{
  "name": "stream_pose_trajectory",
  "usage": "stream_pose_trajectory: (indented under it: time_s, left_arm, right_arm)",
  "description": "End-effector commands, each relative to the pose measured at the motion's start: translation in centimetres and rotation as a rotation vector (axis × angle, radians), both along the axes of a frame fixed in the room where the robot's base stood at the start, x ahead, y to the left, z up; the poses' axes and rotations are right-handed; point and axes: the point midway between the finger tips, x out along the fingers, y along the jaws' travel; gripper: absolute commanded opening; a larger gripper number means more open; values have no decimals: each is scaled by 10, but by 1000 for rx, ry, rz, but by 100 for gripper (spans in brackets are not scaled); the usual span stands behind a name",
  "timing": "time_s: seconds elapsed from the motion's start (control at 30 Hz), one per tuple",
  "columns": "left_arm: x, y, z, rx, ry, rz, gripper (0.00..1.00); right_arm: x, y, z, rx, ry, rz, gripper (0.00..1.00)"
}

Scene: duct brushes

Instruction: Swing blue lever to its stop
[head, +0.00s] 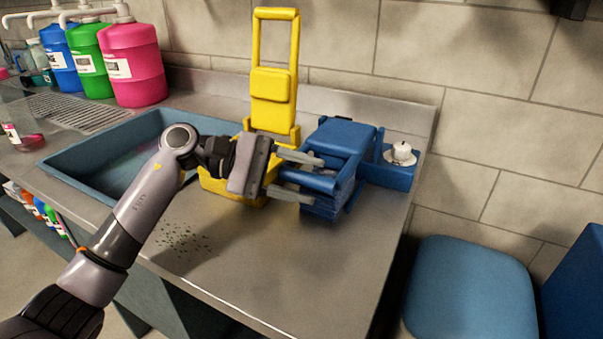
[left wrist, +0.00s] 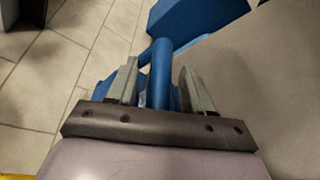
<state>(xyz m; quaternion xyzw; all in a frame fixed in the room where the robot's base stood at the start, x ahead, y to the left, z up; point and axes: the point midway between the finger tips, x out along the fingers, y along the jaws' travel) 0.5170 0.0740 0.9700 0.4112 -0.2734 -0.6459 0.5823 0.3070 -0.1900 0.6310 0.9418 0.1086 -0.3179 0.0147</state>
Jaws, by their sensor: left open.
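The blue lever (head: 318,183) belongs to a blue device (head: 345,137) on the counter's right part. In the left wrist view, its round blue bar (left wrist: 160,76) runs between my left gripper's fingers. My left gripper (head: 313,180) is open, with one finger on each side of the bar. A gap shows on the right side of the bar in the wrist view; I cannot tell whether either finger touches it. The gripper and forearm hide part of the lever and the device's lower left side. My right gripper is in neither view.
A yellow device (head: 272,92) with an upright frame handle stands just left of the blue one. Colored bottles (head: 132,75) stand at the back left. A white knob (head: 400,152) is at right. The front counter is mostly clear.

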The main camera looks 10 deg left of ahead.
Motion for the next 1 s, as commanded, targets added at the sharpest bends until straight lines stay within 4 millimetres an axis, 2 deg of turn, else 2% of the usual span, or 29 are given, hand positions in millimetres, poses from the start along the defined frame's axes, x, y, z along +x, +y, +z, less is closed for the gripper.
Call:
stream_pose_trajectory:
  time_s: [0.23, 0.27, 0.4, 0.43, 0.73, 0.87, 1.0]
  left_arm:
    - [0, -2, -1, 1, 1, 1, 51]
    - [0, -2, -1, 1, 1, 1, 47]
    - [0, -1, -1, 0, 1, 2, 2]
    - [0, -1, -1, 0, 1, 2, 0]
    - [0, -1, 6, 8, 23, 2, 0]
    - [1, 0, 17, 26, 70, 3, 0]
    - [4, -1, 37, 54, 155, 3, 0]
  right_arm:
    - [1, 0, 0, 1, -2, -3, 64]
    - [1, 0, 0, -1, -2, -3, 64]
    - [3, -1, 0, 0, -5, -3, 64]
    - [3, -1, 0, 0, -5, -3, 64]
    - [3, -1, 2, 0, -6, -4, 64]
    - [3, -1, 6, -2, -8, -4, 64]
    - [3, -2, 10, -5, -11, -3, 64]
